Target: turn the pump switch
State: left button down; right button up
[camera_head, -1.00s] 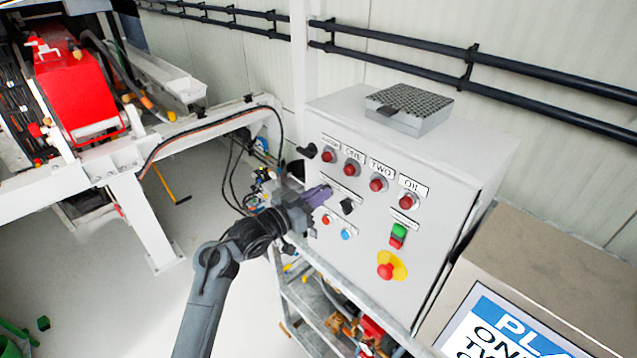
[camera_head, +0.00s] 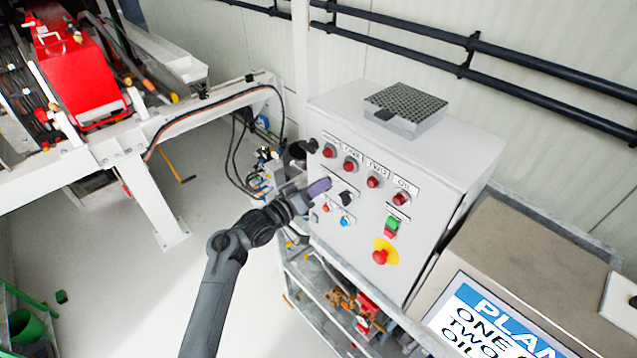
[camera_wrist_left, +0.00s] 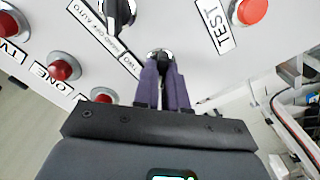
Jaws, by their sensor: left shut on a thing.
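The grey control box (camera_head: 372,262) carries black rotary switches on its front. My left gripper (camera_head: 319,187), with purple fingertips, is at the left of the front face. In the left wrist view its fingers (camera_wrist_left: 162,75) are closed around a small black switch knob (camera_wrist_left: 162,54), which is largely hidden between them. A second black knob (camera_wrist_left: 118,12), beside a HAND OFF AUTO label, stands free; a free black knob (camera_head: 347,197) also shows just right of the fingertips in the head view. My right gripper is not in view.
Red lamps (camera_head: 373,181) line the box above the switches. A red emergency stop (camera_head: 380,256) on yellow is at lower right. A grille-topped unit (camera_head: 405,105) sits on the box. A sign cabinet (camera_head: 540,258) stands right; a metal frame (camera_head: 150,195) stands left.

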pick_arm(q)
jog(key=shift+f, duration=0.1)
dwell(0.4)
jog(key=c, duration=1.2)
grip_release()
jog(key=shift+b+v, duration=1)
jog(key=shift+v, duration=4.4)
jog(key=shift+f, duration=0.1)
